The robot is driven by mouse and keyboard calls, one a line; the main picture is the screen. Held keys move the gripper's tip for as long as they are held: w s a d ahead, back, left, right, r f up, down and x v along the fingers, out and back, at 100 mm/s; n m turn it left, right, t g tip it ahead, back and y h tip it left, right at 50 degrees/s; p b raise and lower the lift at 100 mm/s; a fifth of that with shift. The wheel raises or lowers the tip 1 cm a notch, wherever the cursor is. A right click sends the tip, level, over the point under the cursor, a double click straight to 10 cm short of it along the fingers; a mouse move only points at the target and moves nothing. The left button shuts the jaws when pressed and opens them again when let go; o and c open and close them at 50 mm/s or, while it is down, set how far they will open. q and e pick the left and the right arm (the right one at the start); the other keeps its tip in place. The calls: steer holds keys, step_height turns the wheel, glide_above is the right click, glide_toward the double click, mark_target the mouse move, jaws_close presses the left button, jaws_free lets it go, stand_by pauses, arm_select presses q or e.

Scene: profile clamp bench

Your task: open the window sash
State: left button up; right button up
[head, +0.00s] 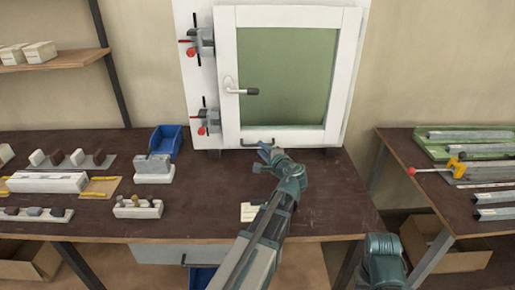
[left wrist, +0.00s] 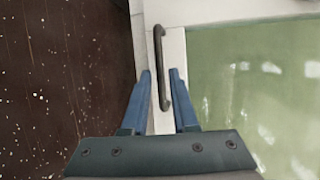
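The window sash (head: 228,60) is a white frame around a green pane, standing upright at the back of the bench; it looks closed. My left gripper (head: 264,151) is just in front of the bar. In the left wrist view its blue fingers (left wrist: 160,72) are open, one on each side of the bar, with gaps visible. My right gripper is not in view.
Two clamps with red knobs, an upper (head: 201,42) and a lower one (head: 208,121), sit left of the sash. A blue bin (head: 166,140) and a grey block fixture (head: 153,169) stand left on the bench. The bench right of my arm is mostly clear.

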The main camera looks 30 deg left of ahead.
mark_target(257, 145)
arm_select(q)
steer(key=shift+b+x, duration=0.3)
steer(key=shift+x, duration=1.95)
steer(key=shift+s, duration=0.1)
jaws_close()
